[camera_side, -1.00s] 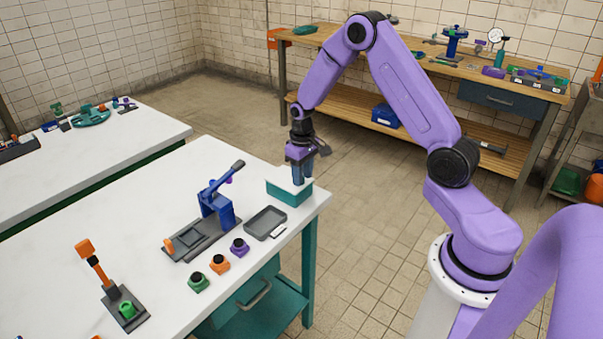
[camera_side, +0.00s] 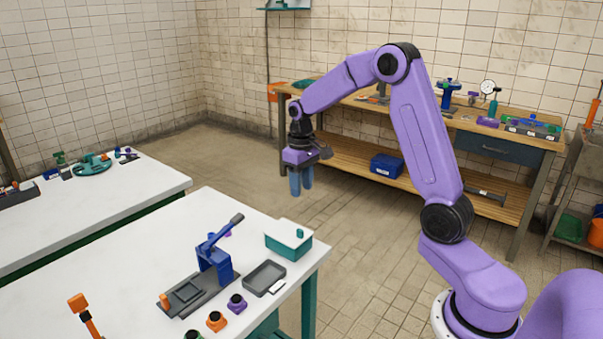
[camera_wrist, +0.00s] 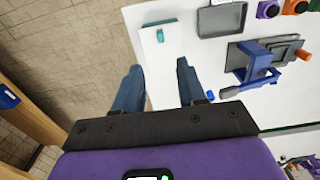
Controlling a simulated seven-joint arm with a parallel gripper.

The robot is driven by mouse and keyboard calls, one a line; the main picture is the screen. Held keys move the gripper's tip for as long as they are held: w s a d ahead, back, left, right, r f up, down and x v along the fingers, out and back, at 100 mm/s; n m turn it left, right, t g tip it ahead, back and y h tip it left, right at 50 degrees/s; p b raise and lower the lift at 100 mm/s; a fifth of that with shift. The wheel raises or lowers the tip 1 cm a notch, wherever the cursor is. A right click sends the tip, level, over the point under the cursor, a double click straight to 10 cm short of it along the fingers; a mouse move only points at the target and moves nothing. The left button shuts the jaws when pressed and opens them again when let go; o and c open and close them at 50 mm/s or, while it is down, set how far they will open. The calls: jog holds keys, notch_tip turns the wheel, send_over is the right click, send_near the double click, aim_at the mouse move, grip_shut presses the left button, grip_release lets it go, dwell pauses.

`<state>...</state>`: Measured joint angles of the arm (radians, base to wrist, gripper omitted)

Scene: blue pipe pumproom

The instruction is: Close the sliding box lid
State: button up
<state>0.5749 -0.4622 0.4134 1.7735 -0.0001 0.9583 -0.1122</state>
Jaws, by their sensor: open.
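The teal box (camera_side: 288,246) stands near the far right corner of the white table in the side view. Its white lid (camera_side: 283,232) lies across the top, with a small teal knob (camera_side: 300,233) toward the right end. In the wrist view the knob (camera_wrist: 160,35) shows beyond the fingers, and the white lid is hard to tell from the tabletop. I cannot tell whether a narrow gap is left under the lid's edge. My gripper (camera_side: 301,188) is open and empty, above and behind the box, apart from it. Its two blue-grey fingers point down.
A grey tray (camera_side: 264,278) sits just in front of the box. A blue lever press (camera_side: 214,262) stands to the left. A wooden workbench (camera_side: 352,165) stands behind. The air around my gripper is clear.

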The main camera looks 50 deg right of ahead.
notch_tip(320, 180, up, 3)
jog(key=shift+r, duration=0.15)
dwell(0.3)
jog(key=s+a+r+n, duration=0.1)
jog(key=s+a+n, duration=0.7)
jog(key=s+a, duration=1.15)
jog(key=s+d+f+n, duration=0.1)
jog(key=s+n, duration=0.3)
jog(key=s, duration=0.8)
jog(key=shift+s+d+f+n, duration=0.25)
jog(key=shift+s+d+n, duration=0.05)
jog(key=shift+d, duration=0.55)
